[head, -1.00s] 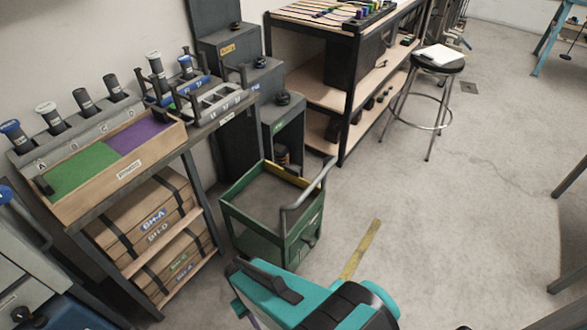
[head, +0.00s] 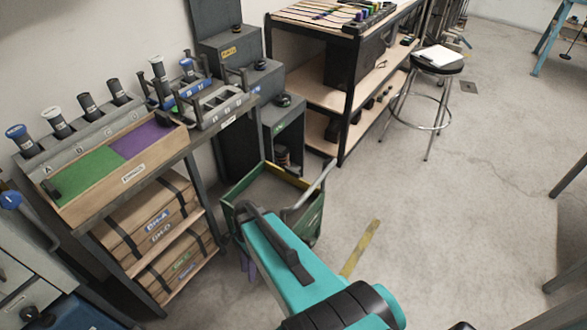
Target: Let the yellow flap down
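No part can be made out for certain as the yellow flap. Yellow shows as a strip along the far inner edge of the green cart (head: 310,222), and as a yellow label (head: 230,51) on a grey stepped cabinet. My teal arm reaches up from the bottom of the head view, over the near left part of the cart. Purple parts low beside the arm look like my gripper (head: 247,267). They are small and partly hidden behind the arm, so its opening and anything in it cannot be made out.
A black-framed shelf (head: 343,130) and a round stool (head: 438,65) stand behind. A yellow strip (head: 362,247) lies on the floor; open floor stretches right.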

